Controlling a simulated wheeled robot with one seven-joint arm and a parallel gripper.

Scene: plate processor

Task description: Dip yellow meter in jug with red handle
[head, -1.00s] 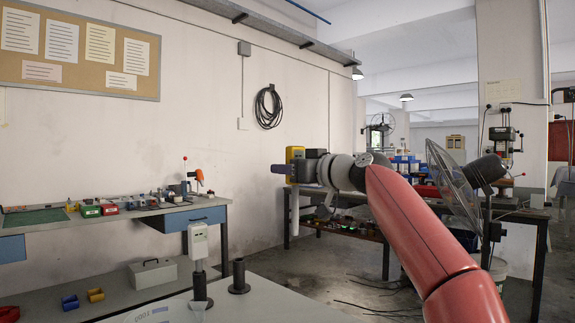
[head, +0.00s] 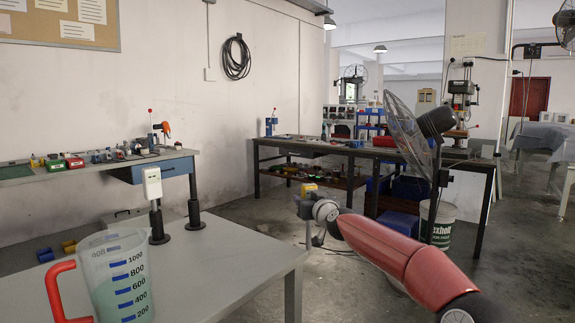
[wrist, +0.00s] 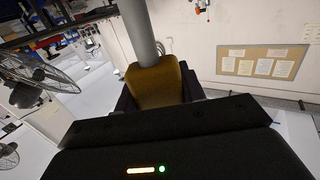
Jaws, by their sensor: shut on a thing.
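A clear measuring jug with a red handle (head: 122,278) stands on the near table at lower left, marked in blue and holding pale liquid. The yellow meter (head: 310,187) is small in the head view, past the table's right edge. My gripper (head: 305,205) is there with it, well right of and apart from the jug. In the wrist view my gripper (wrist: 157,92) is shut on the yellow meter's body (wrist: 158,84), and its grey probe (wrist: 138,32) extends away from the fingers. The jug is not visible in the wrist view.
A white meter (head: 152,182) stands in a black holder left of an empty black holder (head: 195,217) on the near table (head: 225,255). A fan (head: 412,130) stands behind my arm. Workbenches line the wall. The table's right part is clear.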

